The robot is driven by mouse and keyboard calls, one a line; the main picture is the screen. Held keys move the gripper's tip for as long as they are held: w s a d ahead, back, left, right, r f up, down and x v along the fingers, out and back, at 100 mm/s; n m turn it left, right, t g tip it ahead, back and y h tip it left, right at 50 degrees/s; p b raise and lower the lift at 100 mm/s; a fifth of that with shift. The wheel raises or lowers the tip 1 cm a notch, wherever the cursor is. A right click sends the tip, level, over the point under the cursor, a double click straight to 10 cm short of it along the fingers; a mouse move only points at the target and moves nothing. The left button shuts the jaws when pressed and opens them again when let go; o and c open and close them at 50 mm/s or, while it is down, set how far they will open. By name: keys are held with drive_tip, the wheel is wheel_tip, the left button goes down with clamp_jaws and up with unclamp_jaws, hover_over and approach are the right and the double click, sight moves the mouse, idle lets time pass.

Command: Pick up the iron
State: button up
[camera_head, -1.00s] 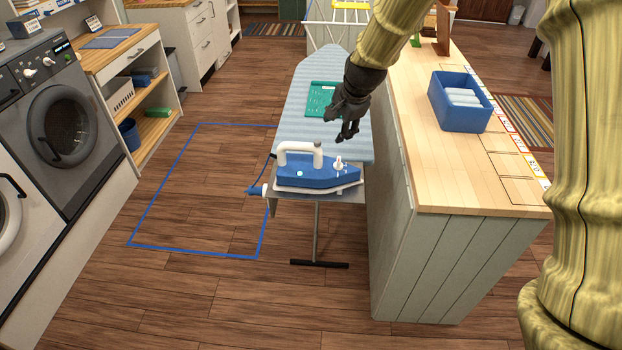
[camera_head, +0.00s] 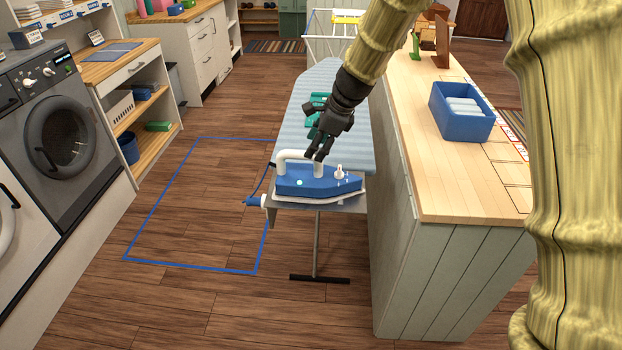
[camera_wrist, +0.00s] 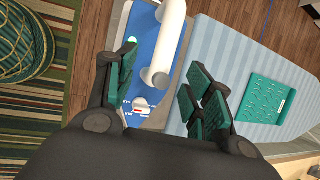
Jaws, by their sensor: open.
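The iron (camera_head: 318,184) has a blue body and a white handle. It rests on the grey plate at the near end of the ironing board (camera_head: 297,110). My gripper (camera_head: 315,156) is open, just behind and above the iron's handle in the head view. In the wrist view the iron (camera_wrist: 146,62) lies below my gripper (camera_wrist: 160,82), its white handle (camera_wrist: 170,38) showing just beyond and between the spread green-padded fingers. The fingers hold nothing. Whether a finger touches the handle cannot be told.
A wooden-topped counter (camera_head: 440,190) stands close along the board's right side, with a blue bin (camera_head: 462,125) of white items on it. A green item (camera_head: 314,118) lies on the board. Washing machines (camera_head: 60,140) stand at left. The floor left of the board is clear.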

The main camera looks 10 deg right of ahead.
sight(320, 171)
drive_tip(key=shift+p+x, duration=0.85)
drive_tip(key=shift+x, duration=1.95)
drive_tip(key=shift+d, duration=0.1)
clamp_jaws()
drive_tip(key=shift+r, duration=0.1)
